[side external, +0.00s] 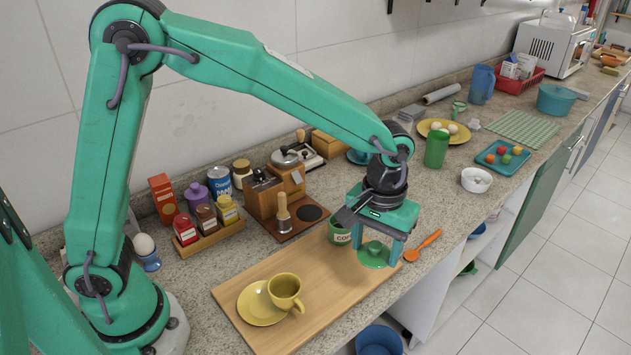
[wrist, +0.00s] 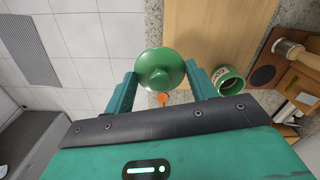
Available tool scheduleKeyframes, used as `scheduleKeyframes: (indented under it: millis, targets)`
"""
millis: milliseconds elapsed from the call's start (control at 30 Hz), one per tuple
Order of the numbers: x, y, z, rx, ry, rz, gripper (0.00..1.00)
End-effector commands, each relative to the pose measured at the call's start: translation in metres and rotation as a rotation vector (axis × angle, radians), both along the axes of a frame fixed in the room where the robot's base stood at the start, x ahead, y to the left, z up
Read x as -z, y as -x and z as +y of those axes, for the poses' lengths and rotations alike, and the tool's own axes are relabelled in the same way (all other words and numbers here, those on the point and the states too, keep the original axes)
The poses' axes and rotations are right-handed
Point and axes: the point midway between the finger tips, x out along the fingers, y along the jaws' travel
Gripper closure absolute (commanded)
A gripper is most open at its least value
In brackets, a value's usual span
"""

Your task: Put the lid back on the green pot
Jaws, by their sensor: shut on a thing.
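The green lid (side external: 373,262) is a round disc with a knob. The lid also shows between the fingers in the wrist view (wrist: 160,62). The green pot (side external: 339,234), with a pale label, stands upright at the far edge of the wooden board, just left of my gripper. Its open top shows in the wrist view (wrist: 229,79), right of the lid and apart from it. The lid's height above the surface is hard to tell.
The wooden board (side external: 235,296) holds a yellow cup (side external: 284,288) and a yellow saucer (side external: 258,312). An orange spoon (side external: 424,245) lies right of my gripper near the counter edge. A wooden stand with a tamper (side external: 283,215) is behind the pot, left.

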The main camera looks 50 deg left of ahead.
Motion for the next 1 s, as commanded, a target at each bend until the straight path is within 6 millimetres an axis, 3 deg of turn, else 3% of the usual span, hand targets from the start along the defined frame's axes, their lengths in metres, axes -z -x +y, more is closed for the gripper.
scheduleKeyframes:
  millis: [400,600,800,1000]
  targets:
    - [-0.006,-0.051,0.093,-0.254,-0.001,0.001,0.66]
    - [-0.009,-0.065,0.134,-0.355,-0.001,0.002,0.66]
    - [-0.01,-0.07,0.153,-0.402,-0.001,0.002,0.66]
    - [-0.01,-0.07,0.156,-0.408,-0.001,0.002,0.66]
